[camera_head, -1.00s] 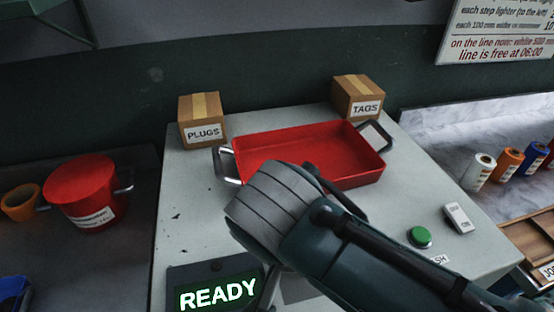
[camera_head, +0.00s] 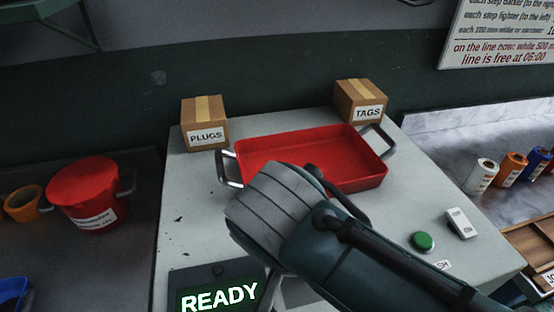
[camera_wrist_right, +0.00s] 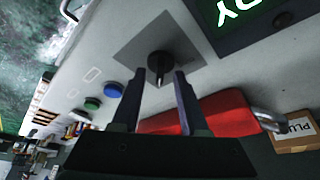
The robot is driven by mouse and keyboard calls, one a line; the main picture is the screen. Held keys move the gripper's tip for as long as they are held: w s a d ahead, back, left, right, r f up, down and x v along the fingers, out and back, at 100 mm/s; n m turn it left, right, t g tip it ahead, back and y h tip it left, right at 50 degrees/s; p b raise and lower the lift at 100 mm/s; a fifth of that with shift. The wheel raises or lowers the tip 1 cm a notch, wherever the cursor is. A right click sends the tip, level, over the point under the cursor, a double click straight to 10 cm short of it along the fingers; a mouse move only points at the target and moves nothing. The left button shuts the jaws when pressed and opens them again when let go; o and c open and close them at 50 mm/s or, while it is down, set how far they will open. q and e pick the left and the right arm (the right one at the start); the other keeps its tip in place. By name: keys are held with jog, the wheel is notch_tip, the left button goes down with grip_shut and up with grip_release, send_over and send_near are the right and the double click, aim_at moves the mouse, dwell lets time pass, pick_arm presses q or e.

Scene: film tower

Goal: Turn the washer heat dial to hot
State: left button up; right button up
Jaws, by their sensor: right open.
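The heat dial (camera_wrist_right: 160,65) is a dark round knob with a pointed grip on a square grey plate, seen in the right wrist view. My right gripper (camera_wrist_right: 159,76) is open, its two fingers on either side of the dial's near part. I cannot tell whether they touch it. In the head view my right arm comes in from the lower right; its wrist hides the dial and the fingers. No dial markings are readable. My left gripper is not in view.
A lit READY display (camera_head: 219,298) is beside the dial's plate. A red tray (camera_head: 312,160) with handles stands behind my wrist, with PLUGS (camera_head: 204,124) and TAGS (camera_head: 359,101) boxes beyond. A green button (camera_head: 423,241) and white switch (camera_head: 461,222) are right; a blue button (camera_wrist_right: 114,89) is near the fingers.

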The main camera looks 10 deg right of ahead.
jog(key=p+v, duration=0.1)
jog(key=v, duration=0.8)
jog(key=shift+r+p, duration=0.25)
jog(key=shift+p, duration=0.1)
